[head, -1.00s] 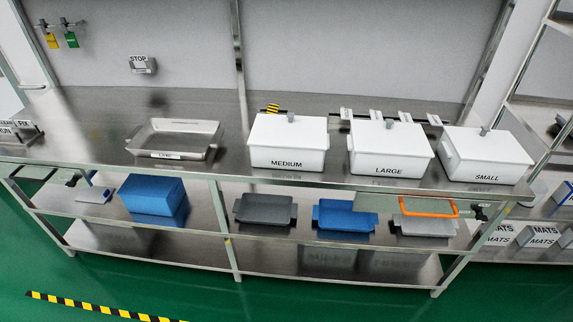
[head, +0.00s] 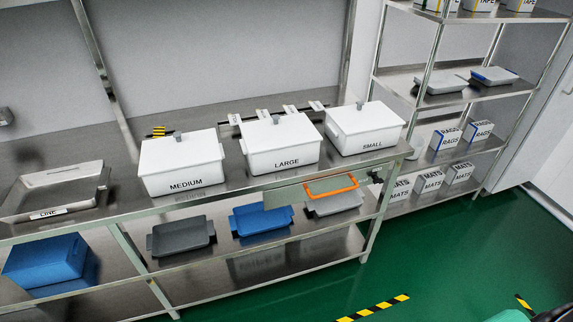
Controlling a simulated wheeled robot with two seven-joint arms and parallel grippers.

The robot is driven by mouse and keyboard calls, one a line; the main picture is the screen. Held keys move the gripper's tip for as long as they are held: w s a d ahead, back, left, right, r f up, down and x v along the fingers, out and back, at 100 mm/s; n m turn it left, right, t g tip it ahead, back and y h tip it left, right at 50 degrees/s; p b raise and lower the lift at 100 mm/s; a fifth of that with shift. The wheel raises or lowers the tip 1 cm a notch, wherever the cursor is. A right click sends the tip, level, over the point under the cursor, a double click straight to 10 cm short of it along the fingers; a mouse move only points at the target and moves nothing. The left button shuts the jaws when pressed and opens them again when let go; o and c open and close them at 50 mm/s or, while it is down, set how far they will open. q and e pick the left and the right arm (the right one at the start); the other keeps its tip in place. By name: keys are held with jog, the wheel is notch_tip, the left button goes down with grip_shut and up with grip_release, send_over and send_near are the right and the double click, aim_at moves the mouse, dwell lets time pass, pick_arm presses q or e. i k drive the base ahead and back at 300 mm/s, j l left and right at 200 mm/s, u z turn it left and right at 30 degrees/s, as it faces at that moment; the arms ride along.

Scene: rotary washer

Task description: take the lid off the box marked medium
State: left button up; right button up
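The white box marked MEDIUM (head: 184,174) stands on the steel bench top, left of two other lidded white boxes. Neither of my grippers can be made out in the head view. A dark and green shape at the bottom right corner is too cut off to tell.
The boxes marked LARGE (head: 282,153) and SMALL (head: 366,136) stand to its right. A steel tray marked LINE (head: 56,192) is at left. Blue and grey trays sit on the lower shelf (head: 215,258). A storage rack (head: 440,100) stands right; green floor (head: 420,255) is open in front.

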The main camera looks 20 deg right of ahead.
aim_at(178, 152)
jog(key=i+l+z, duration=0.5)
jog(key=i+z, duration=0.2)
jog(key=l+u, duration=0.2)
jog(key=l, duration=0.3)
jog(key=u, duration=0.15)
jog(key=i, duration=0.05)
